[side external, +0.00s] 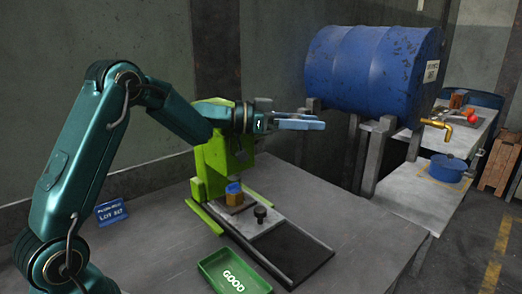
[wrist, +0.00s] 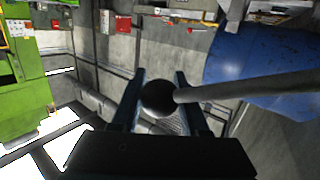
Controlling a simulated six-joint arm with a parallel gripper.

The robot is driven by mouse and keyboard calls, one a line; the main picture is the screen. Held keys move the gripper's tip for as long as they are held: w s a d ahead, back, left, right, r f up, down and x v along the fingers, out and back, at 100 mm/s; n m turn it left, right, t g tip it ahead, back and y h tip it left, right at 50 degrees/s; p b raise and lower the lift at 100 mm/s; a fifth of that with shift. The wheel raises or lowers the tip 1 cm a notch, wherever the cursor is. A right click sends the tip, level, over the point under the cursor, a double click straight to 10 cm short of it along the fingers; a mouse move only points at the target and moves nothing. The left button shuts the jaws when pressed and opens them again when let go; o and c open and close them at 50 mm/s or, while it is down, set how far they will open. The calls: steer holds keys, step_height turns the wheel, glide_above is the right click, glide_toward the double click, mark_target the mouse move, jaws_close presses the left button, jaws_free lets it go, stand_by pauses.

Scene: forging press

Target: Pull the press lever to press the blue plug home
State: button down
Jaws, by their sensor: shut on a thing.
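The green press (side external: 222,160) stands on the table. The blue plug (side external: 233,188) sits at the top of a brass-coloured block (side external: 235,200) on the press bed, below the press head. My gripper (side external: 312,121) is level, to the right of the press top and well above the bed. In the wrist view my gripper (wrist: 159,84) is shut on the dark round knob (wrist: 158,99) of the press lever. The lever's grey rod (wrist: 250,88) runs from the knob to the right. In the side view the lever is hard to make out behind my gripper.
A green tray (side external: 218,266) marked GOOD lies at the table's front. A black knob (side external: 260,212) stands on the press bed.

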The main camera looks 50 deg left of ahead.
step_height(320, 180, down, 8)
steer(key=d+m+g+y, duration=0.1)
steer(key=m+y, duration=0.1)
steer(key=m, duration=0.1)
steer(key=shift+d+y, duration=0.35)
steer(key=shift+y, duration=0.05)
steer(key=shift+c, duration=2.2)
jaws_free()
steer(key=shift+r, duration=0.1)
steer(key=shift+v, duration=2.6)
steer(key=shift+a, duration=0.1)
